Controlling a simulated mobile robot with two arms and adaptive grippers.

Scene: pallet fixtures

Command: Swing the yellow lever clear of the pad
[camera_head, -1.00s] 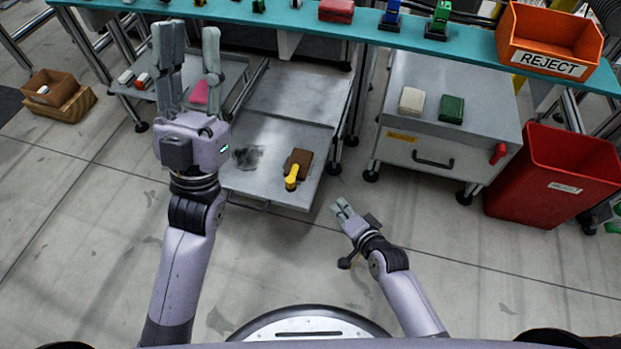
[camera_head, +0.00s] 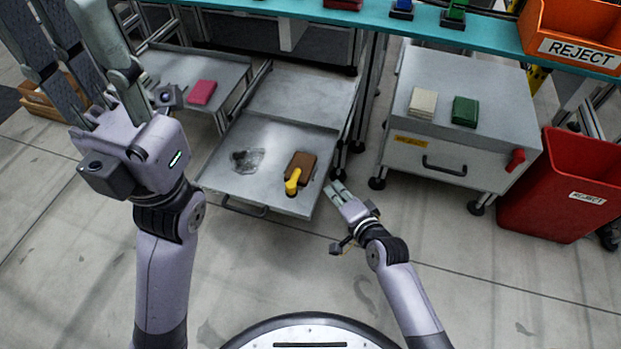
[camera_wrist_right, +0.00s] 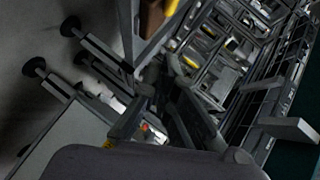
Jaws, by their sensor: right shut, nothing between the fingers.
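The yellow lever (camera_head: 293,183) is on the grey lower tray of the cart (camera_head: 262,190). My right gripper (camera_head: 333,187) is shut and empty, just right of the tray's right edge and apart from the lever. My left gripper (camera_head: 62,20) is raised at the upper left with its fingers spread and empty, far from the lever.
A dark patch (camera_head: 247,160) marks the tray left of the pad. A pink block (camera_head: 202,92) lies on another grey surface. Right of the tray stands a grey cabinet (camera_head: 455,95) with white and green blocks. A red bin (camera_head: 560,190) stands farther right. A teal shelf (camera_head: 420,28) crosses above.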

